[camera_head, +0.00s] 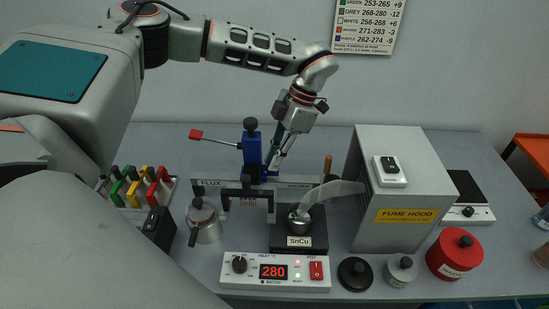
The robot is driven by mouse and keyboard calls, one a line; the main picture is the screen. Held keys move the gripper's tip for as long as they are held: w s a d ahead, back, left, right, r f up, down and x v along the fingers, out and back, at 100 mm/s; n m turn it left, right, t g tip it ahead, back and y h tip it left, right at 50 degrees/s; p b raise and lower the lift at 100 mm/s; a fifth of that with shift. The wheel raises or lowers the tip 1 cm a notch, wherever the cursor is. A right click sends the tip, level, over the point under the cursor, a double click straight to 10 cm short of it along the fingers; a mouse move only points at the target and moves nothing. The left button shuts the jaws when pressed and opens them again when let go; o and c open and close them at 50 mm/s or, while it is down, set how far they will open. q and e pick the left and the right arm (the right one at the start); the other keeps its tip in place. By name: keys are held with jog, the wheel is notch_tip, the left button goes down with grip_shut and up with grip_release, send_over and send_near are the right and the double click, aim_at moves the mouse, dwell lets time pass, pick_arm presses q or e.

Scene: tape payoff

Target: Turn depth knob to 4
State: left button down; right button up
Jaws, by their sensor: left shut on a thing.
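My left gripper (274,164) reaches down from the upper middle, beside the right side of a blue upright post (252,155). It is shut on a slim dark teal piece (277,140), which is partly hidden by the fingers. A black knob (250,124) tops the blue post; I cannot read any depth scale on it. Another black knob (239,264), marked HEAT, is on the white control box (242,282), whose display reads 280. My right gripper is not in view.
A red-tipped lever (196,134) sticks out left of the post. An SnCu pot (299,223) and a grey fume hood (375,215) stand to the right. Coloured-handled tools (133,190), a metal can (203,222) and a red jar (455,254) are around. Open bench lies behind the post.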

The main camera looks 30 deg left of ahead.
pick_arm(q)
jog(key=shift+n, duration=0.6)
jog(key=shift+h, duration=0.3)
jog(key=c, duration=2)
grip_release()
jog(key=shift+c, duration=0.2)
